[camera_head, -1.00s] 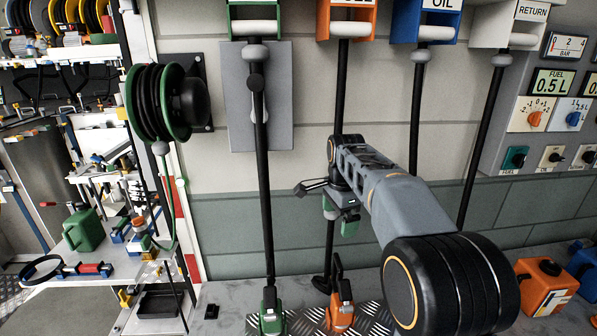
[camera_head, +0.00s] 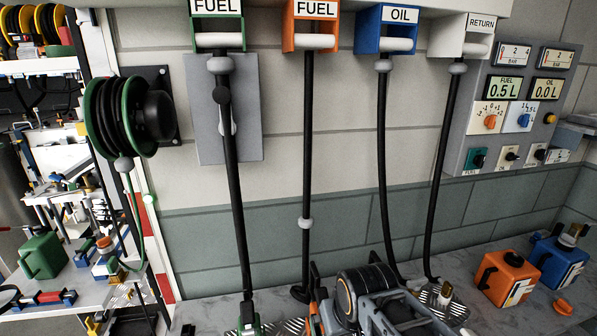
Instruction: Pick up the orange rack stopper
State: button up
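A small round orange piece (camera_head: 562,307) lies on the bench at the lower right, in front of the blue can. It looks like a stopper or cap, but I cannot tell for certain that it is the orange rack stopper. Another small orange cap (camera_head: 104,243) tops a container on the left shelf. My arm (camera_head: 358,296) fills the bottom middle of the view. My gripper's fingertips do not show, so its state is hidden.
An orange can (camera_head: 503,277) and a blue can (camera_head: 556,262) stand at the bench's right. Several black hoses, including the orange holder's (camera_head: 307,150), hang down to the bench. A green reel (camera_head: 105,115) juts from the wall.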

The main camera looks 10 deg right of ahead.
aim_at(561, 307)
jog(key=u, duration=0.1)
jog(key=k, duration=0.95)
jog(key=z, duration=1.25)
jog(key=i, duration=0.8)
jog(key=z, duration=0.85)
